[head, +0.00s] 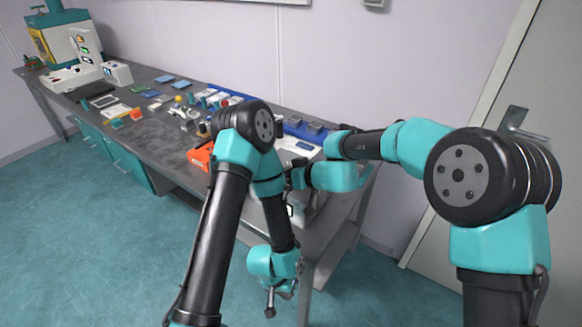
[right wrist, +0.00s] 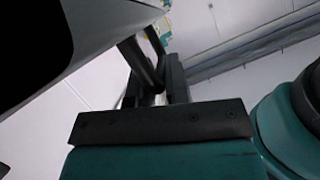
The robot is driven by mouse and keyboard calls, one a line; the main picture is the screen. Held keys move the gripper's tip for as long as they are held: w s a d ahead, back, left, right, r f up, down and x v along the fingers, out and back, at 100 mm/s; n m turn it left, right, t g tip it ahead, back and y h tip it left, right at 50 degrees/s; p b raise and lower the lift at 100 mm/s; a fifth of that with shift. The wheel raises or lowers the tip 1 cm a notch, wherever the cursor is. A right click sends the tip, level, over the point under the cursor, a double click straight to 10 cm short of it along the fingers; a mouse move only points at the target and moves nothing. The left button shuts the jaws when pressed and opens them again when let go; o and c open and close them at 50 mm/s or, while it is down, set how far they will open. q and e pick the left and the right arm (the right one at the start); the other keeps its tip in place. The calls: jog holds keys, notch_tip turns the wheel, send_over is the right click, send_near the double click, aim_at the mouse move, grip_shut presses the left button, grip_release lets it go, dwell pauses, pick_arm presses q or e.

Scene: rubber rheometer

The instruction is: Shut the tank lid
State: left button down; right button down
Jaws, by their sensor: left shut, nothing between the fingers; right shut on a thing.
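The tank and its lid are not clearly visible in the head view; a pale body (head: 298,212) shows partly behind my left arm at the bench's near right end, and I cannot tell if it is the tank. In the right wrist view a pale-edged dark panel (right wrist: 35,45), possibly the lid, fills the upper left. My right gripper (right wrist: 150,60) is shut on a dark bar-like part beside that panel; my left arm hides most of this grip in the head view. My left gripper (head: 270,308) hangs low in front of the bench, shut and empty, touching nothing.
The grey bench (head: 150,140) runs to the back left with many small items. An orange bin (head: 200,156) and blue trays (head: 300,128) stand near my left elbow. A teal machine (head: 62,40) is at the far end. The floor at left is clear; a door is at right.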

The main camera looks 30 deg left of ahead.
jog(key=shift+s+f, duration=0.35)
jog(key=shift+f, duration=0.1)
jog(key=c, duration=1.2)
grip_release()
jog(key=shift+a+r, duration=0.1)
jog(key=shift+o, duration=0.2)
jog(key=shift+w, duration=0.1)
jog(key=shift+r, duration=0.15)
jog(key=shift+d+r, duration=0.1)
jog(key=shift+d, duration=0.3)
jog(key=v, duration=1.6)
jog(key=shift+d, duration=0.3)
jog(key=shift+w+a+r, duration=0.1)
jog(key=x, duration=1.5)
jog(key=shift+a, duration=0.1)
